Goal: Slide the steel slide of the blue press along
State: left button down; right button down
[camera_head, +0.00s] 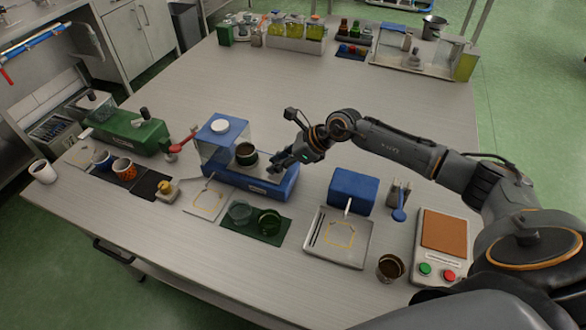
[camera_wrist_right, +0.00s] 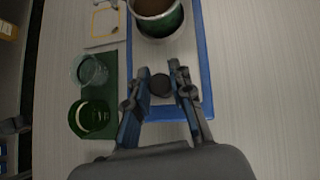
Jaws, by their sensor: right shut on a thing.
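The blue press (camera_head: 222,128) stands on the table left of centre, with a clear-walled housing and a long blue base. Its pale steel slide (camera_wrist_right: 193,45) lies in the base in the wrist view. A green cup with brown contents (camera_head: 246,153) stands on the slide, and it also shows at the top of the wrist view (camera_wrist_right: 158,22). My right gripper (camera_head: 275,167) is at the right end of the press. In the wrist view its fingers (camera_wrist_right: 161,72) are shut on the slide's round black knob (camera_wrist_right: 160,87). My left gripper is not in view.
A dark green mat (camera_head: 257,238) with two glasses lies in front of the press. A blue box (camera_head: 353,189) and a metal tray (camera_head: 318,256) stand to the right. A green machine (camera_head: 128,132) and red-handled device (camera_head: 181,144) stand to the left. Behind the press is bare table.

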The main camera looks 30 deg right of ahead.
aim_at(255, 154)
jog(key=w+a+b, duration=0.1)
jog(key=w+a, duration=0.1)
jog(key=w+a+b, duration=0.1)
jog(key=w+a, duration=0.1)
jog(key=w, duration=0.1)
jog(key=shift+a+f, duration=0.15)
jog(key=shift+a, duration=0.15)
jog(key=shift+r, duration=0.2)
jog(key=c, duration=1.6)
grip_release()
jog(key=o, duration=0.4)
jog(key=shift+w, duration=0.1)
jog(key=shift+o, duration=0.3)
jog(key=shift+w+a+f, duration=0.1)
jog(key=shift+a, duration=0.05)
jog(key=shift+s+d+r, duration=0.2)
jog(key=shift+d+r, duration=0.1)
jog(key=shift+d, duration=0.05)
jog(key=v, duration=1.1)
